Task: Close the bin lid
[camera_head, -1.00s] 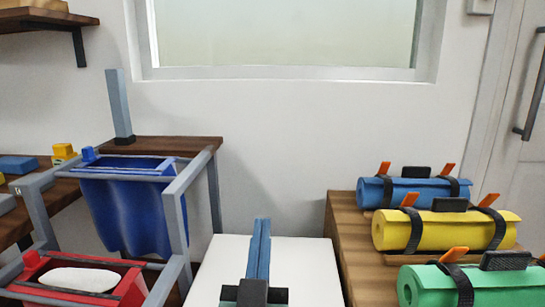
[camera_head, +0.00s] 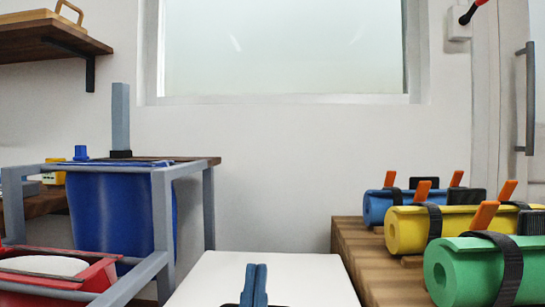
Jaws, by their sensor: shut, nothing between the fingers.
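A blue bin (camera_head: 115,212) hangs in a grey frame at the left, now seen nearly from the side, so its inside is hidden. A red bin (camera_head: 62,283) in the lower left is open on top, with a white rounded thing (camera_head: 45,265) inside. I cannot make out which part is the bin lid. An upright grey-blue post or panel (camera_head: 121,115) with a black foot stands behind the blue bin. My gripper (camera_head: 254,283) is at the bottom middle, its blue fingers together and empty. It is right of both bins and apart from them.
The grey frame's front post (camera_head: 163,235) stands between my gripper and the blue bin. A wooden bench (camera_head: 375,262) at the right bears blue (camera_head: 375,207), yellow (camera_head: 407,230) and green (camera_head: 465,272) strapped rolls. A wooden shelf (camera_head: 45,36) is at the upper left.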

